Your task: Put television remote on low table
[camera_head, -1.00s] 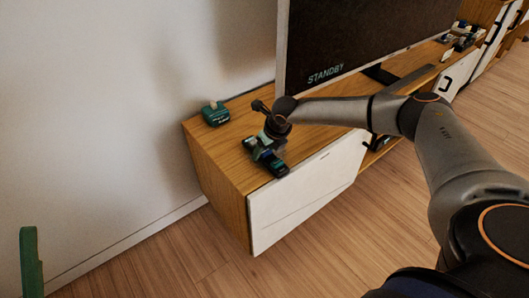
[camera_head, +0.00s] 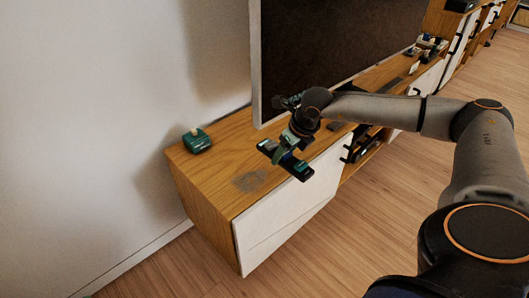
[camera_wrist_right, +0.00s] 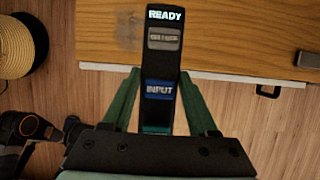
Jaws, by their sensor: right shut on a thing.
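The television remote is a dark bar with a teal end; it shows in the head view (camera_head: 298,170) and in the right wrist view (camera_wrist_right: 163,65), with READY and INPUT labels facing the camera. My right gripper (camera_head: 285,157) is shut on the remote, with a green finger on each side of it in the right wrist view (camera_wrist_right: 160,92). In the head view it holds the remote over the front edge of the wooden TV cabinet (camera_head: 215,165). I cannot make out a low table. My left gripper is not in the head view.
A small green object (camera_head: 197,141) sits at the cabinet's left end. The television (camera_head: 330,50) stands close behind my right gripper. Several small items (camera_head: 430,45) lie farther along. A round straw-coloured thing (camera_wrist_right: 15,48) is on the floor side. Wood floor in front is clear.

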